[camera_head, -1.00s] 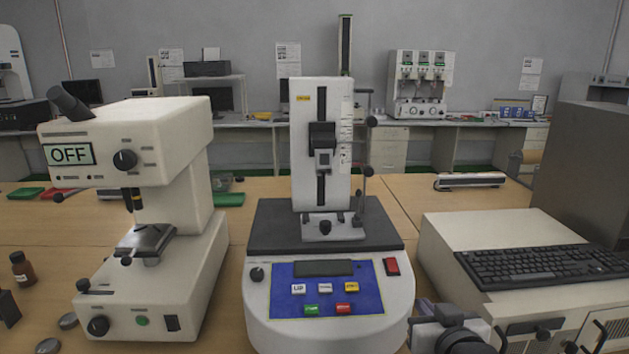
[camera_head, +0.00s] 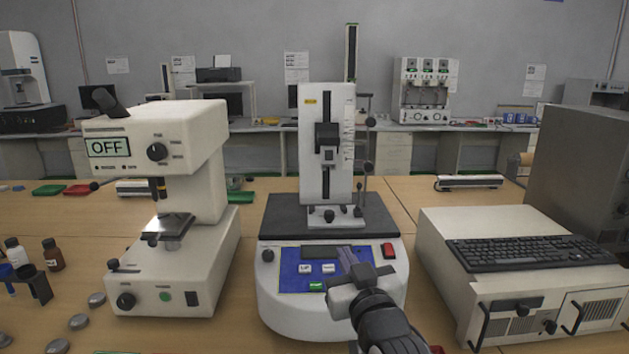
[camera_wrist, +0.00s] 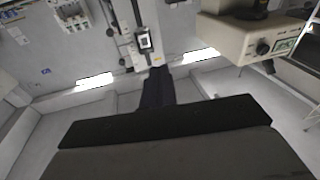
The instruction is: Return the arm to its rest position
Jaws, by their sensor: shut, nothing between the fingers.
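My gripper (camera_head: 347,256) is raised in front of the white test stand (camera_head: 328,150) in the head view, covering part of its blue button panel (camera_head: 293,270). Its fingers are together and hold nothing. In the wrist view the dark closed fingers (camera_wrist: 158,88) point up the picture toward the stand. My dark arm comes up from the bottom edge of the head view, right of the middle. Whether the fingers touch the panel is hard to tell, but they look to be above and in front of it.
A white microscope-like tester (camera_head: 165,235) showing OFF stands to the left. Small bottles (camera_head: 53,254) and metal discs (camera_head: 97,299) lie at the front left. A white box unit (camera_head: 515,290) bearing a black keyboard (camera_head: 545,253) stands close on the right. Bare wood shows between the machines.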

